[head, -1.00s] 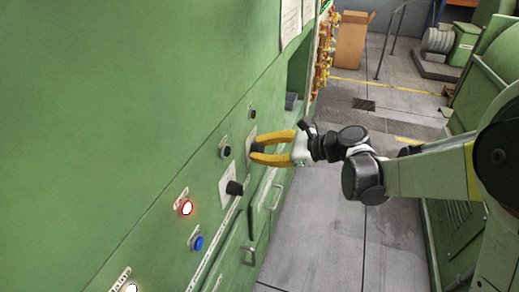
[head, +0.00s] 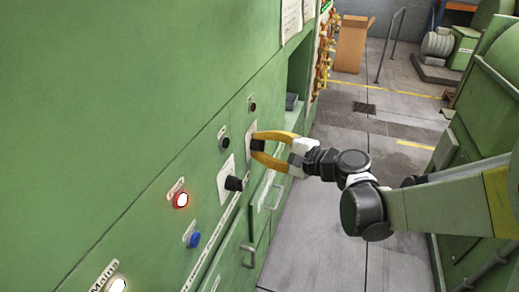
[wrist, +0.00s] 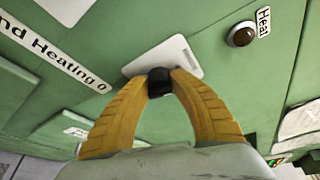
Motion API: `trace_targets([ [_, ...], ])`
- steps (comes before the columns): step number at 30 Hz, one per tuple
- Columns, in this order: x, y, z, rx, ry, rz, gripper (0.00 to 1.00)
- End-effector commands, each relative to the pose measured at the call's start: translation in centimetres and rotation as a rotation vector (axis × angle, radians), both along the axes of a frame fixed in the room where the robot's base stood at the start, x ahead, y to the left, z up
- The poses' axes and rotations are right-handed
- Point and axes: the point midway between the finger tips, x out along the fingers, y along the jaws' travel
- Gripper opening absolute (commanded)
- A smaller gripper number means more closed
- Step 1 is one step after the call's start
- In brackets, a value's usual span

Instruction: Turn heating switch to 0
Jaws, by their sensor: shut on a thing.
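The heating switch is a black rotary knob (wrist: 159,83) on a pale plate (wrist: 182,54) on the green panel, seen in the wrist view. A label reading "nd Heating 0" (wrist: 50,50) is to its left there. My gripper (wrist: 160,88) has its two yellow fingers closed around the knob, one on each side. In the head view my gripper (head: 255,144) reaches the panel from the right, and its fingertips hide part of the knob. The pointer on the knob cannot be made out.
Nearer on the panel are another black knob (head: 234,184), a black button (head: 224,143), a lit red button (head: 180,199) and a blue button (head: 194,240). Metal handles (head: 248,256) stick out below. The floor aisle (head: 320,235) right of the panel is clear.

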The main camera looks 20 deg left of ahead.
Motion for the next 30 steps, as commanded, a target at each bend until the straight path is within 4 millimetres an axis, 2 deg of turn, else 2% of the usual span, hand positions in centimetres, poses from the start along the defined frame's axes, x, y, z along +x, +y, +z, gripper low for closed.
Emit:
trace_targets([
  [12,0.05,-0.01,-0.11,-0.016,-0.204,-0.001,0.0],
  [29,0.08,0.0,0.04,-0.018,-0.238,-0.002,0.0],
  [30,0.08,0.0,0.04,-0.018,-0.238,-0.002,0.29],
])
